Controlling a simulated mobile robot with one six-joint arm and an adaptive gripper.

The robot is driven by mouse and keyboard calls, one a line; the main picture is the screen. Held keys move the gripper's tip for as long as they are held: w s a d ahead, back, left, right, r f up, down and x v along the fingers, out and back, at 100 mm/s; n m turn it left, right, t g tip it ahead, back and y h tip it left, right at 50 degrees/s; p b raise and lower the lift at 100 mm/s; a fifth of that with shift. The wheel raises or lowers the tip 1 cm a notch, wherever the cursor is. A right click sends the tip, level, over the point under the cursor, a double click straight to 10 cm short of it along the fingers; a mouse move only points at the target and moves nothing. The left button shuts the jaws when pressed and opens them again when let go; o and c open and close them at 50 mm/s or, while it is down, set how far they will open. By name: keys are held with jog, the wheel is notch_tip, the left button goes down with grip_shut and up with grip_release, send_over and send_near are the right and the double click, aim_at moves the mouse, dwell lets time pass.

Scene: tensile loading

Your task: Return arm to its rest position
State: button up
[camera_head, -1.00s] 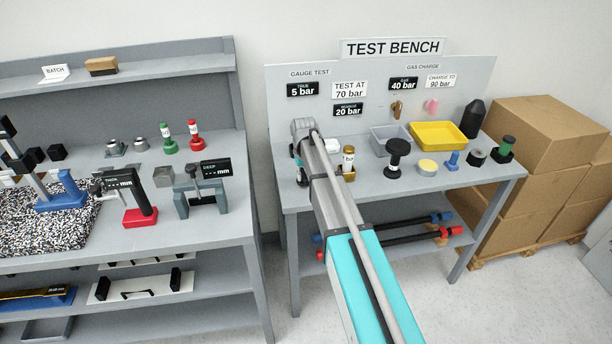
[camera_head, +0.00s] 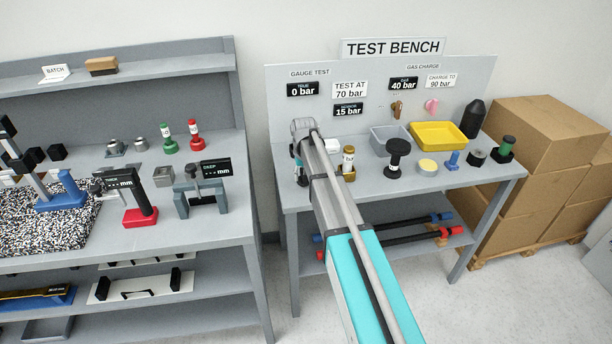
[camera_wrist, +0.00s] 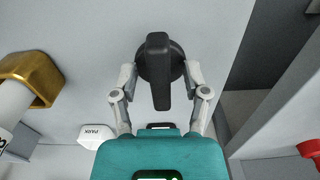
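My arm (camera_head: 338,205) reaches over the left side of the test bench (camera_head: 440,185), its end low near the bench's front-left. In the wrist view my gripper (camera_wrist: 160,70) has its two fingers apart, one on each side of a black knob (camera_wrist: 158,82) with a raised bar. Gaps show between the fingers and the bar; whether the fingertips touch the knob's round rim I cannot tell. In the head view the arm hides the knob and most of the gripper. A white block marked PARK (camera_wrist: 97,135) lies near the gripper.
A brass-coloured holder with a white cylinder (camera_head: 348,163) stands close right of the arm. A black spool-shaped part (camera_head: 397,157), grey tray (camera_head: 385,137) and yellow tray (camera_head: 438,134) are farther right. The left workbench (camera_head: 190,235) holds gauges. Boxes (camera_head: 540,140) stand right.

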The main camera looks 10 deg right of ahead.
jog(key=shift+s, duration=0.1)
jog(key=s, duration=2.8)
jog(key=shift+s+d, duration=0.3)
jog(key=shift+d, duration=0.05)
